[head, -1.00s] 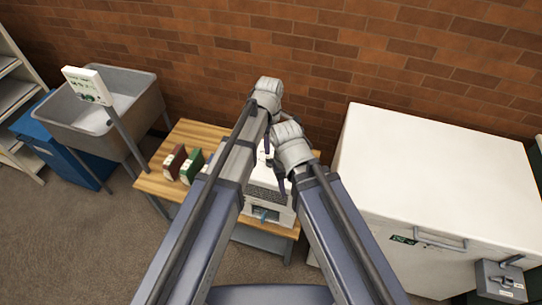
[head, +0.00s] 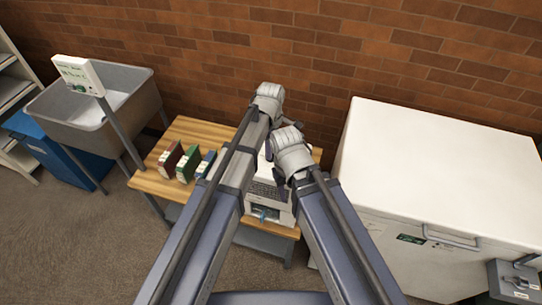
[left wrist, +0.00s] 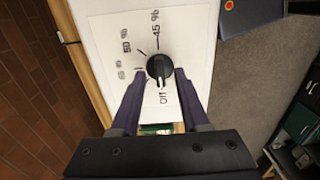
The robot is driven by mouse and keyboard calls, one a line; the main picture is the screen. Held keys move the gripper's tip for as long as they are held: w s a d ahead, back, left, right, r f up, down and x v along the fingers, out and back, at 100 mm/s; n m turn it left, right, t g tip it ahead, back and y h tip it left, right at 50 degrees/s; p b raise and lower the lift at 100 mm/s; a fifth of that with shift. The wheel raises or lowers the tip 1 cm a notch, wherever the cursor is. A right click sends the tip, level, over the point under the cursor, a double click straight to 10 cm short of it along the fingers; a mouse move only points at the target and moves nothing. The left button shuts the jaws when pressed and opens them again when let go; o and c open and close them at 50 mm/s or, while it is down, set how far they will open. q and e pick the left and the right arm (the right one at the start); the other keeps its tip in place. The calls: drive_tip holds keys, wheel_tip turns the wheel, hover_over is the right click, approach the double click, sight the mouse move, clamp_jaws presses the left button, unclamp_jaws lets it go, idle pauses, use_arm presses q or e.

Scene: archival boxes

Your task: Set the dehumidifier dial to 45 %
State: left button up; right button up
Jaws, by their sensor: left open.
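The dehumidifier (head: 284,214) is a white box with a dark grille on the wooden table, partly hidden by my arms in the head view. In the left wrist view its black round dial (left wrist: 159,66) sits on a white panel (left wrist: 195,50). The panel reads 45 %, 50 %, a blurred third mark and OFF. The dial's white mark appears to face OFF. My left gripper (left wrist: 160,78) is open, with one finger on each side of the dial; I cannot tell whether they touch it.
Red, green and blue books or binders (head: 187,165) stand on the wooden table (head: 150,183), left of the dehumidifier. A grey sink (head: 125,100) and a sign on a post (head: 78,76) are further left. A white chest freezer (head: 440,170) stands close on the right. A brick wall is behind.

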use_arm(q)
drive_tip(key=shift+f, duration=0.6)
clamp_jaws()
